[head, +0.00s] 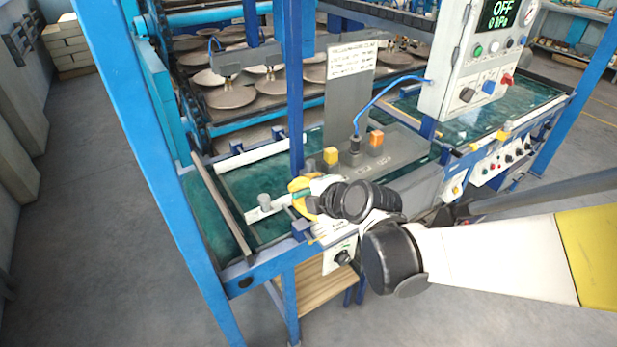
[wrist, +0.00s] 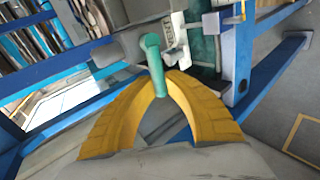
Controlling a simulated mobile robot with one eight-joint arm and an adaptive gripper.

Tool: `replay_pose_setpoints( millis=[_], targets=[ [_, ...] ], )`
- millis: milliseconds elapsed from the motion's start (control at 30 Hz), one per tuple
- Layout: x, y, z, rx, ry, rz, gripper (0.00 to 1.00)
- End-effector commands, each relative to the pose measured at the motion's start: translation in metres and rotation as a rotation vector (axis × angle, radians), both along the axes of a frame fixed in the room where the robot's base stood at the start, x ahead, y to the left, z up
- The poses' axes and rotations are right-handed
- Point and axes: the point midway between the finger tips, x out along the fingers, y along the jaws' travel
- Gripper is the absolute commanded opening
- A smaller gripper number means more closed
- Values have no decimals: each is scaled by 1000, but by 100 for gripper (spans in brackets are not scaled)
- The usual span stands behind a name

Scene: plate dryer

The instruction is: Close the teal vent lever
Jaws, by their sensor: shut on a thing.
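The teal vent lever (wrist: 153,60) shows in the wrist view as a rounded teal handle between the yellow fingers of my gripper (wrist: 166,85). The fingers are closed around its lower end, and its rounded top stands clear beyond them. In the head view my gripper (head: 299,190) is at the front edge of the machine bed, left of the grey panel. A small bit of teal at its fingers there is too small to tell apart. The lever's base is largely hidden.
Yellow (head: 331,155) and orange (head: 376,138) blocks stand on the grey panel behind my gripper. A control box (head: 476,60) reading OFF hangs at the upper right. A blue upright post (head: 296,80) stands just behind my gripper. Open floor (head: 110,200) lies to the left.

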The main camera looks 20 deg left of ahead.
Motion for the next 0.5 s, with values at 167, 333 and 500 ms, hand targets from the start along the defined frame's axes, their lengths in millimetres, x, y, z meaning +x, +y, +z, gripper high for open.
replay_pose_setpoints(
  millis=[167, 333, 500],
  targets=[
    [0, 0, -5, -47, -55, 0, 0],
    [0, 0, -6, -70, -83, -1, 0],
    [0, 0, -7, -79, -92, -1, 0]
  ],
)
